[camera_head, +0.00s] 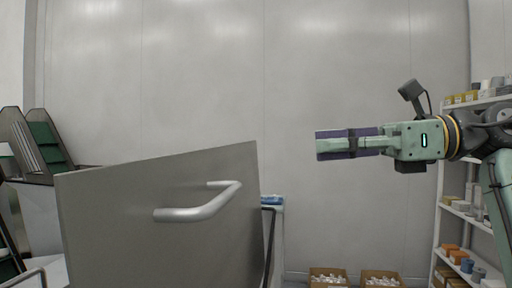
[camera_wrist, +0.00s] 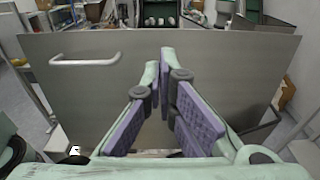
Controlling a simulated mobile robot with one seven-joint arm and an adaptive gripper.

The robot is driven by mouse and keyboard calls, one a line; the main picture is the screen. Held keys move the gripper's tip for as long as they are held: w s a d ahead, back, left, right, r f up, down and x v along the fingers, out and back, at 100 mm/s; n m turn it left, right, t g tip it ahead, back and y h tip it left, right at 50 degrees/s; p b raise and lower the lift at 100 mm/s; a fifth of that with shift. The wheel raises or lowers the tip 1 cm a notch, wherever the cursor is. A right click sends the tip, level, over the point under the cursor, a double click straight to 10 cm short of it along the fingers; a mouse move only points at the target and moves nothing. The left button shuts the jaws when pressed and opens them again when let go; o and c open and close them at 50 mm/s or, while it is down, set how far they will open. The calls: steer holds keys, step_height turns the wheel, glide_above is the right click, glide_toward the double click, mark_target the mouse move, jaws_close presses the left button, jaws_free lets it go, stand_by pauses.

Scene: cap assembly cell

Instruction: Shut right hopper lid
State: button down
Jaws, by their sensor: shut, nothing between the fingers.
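The hopper lid is a flat grey panel (camera_head: 120,225) standing raised and tilted at the lower left of the head view, with a silver bar handle (camera_head: 200,205) on its face. In the wrist view the lid (camera_wrist: 75,95) spans most of the picture, and its handle (camera_wrist: 85,62) is at the upper left. My gripper (camera_head: 320,146) is to the right of the lid in the head view, pointing left, with a gap in the picture between them. In the wrist view the purple-padded fingers (camera_wrist: 165,58) are shut and empty before the lid's face. The hopper's opening is hidden.
A shelf with boxes and small parts (camera_head: 455,210) stands at the right. Two cardboard boxes of parts (camera_head: 328,278) sit low at the bottom. A green-panelled rack (camera_head: 42,145) is at the far left. The wall area behind my gripper is clear.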

mark_target(224, 153)
steer(key=p+x, duration=0.2)
steer(key=x, duration=1.1)
steer(key=shift+a+r+p, duration=0.1)
steer(key=shift+a+p, duration=0.2)
steer(key=shift+a, duration=0.05)
steer(key=shift+a, duration=0.1)
steer(key=shift+a, duration=0.25)
steer(key=w+a+f+h+b, duration=0.2)
steer(key=a+f, duration=0.4)
steer(key=a, duration=0.6)
steer(key=w+a+f+h+b, duration=0.1)
steer(key=w+a+f+b, duration=0.3)
steer(key=a, duration=0.8)
steer(key=a+f+b, duration=0.5)
steer(key=a+f, duration=0.2)
steer(key=f, duration=0.6)
steer(key=shift+w+a+g, duration=0.25)
steer(key=shift+a+g, duration=0.05)
steer(key=shift+a, duration=0.1)
